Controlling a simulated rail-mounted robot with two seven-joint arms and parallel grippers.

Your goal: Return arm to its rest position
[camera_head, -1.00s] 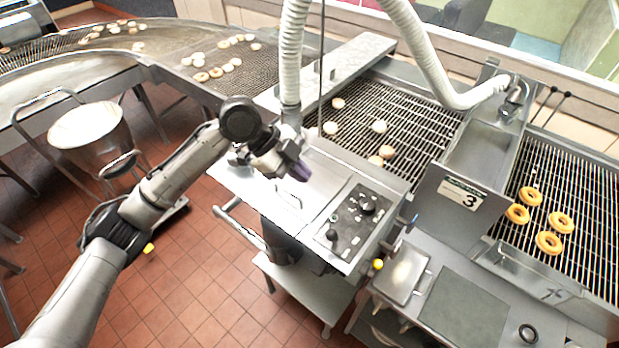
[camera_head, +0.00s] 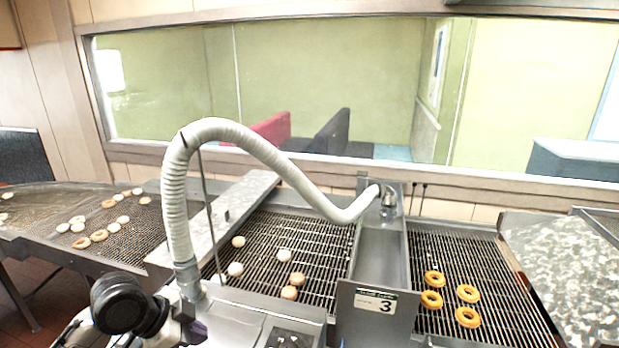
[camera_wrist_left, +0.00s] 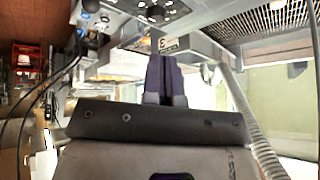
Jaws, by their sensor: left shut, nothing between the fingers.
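My left arm comes in at the bottom left of the head view, with its dark round joint at the lower edge. My right arm is in neither view.
A white corrugated hose (camera_head: 178,205) arches above my left gripper. A long window (camera_head: 300,85) is behind.

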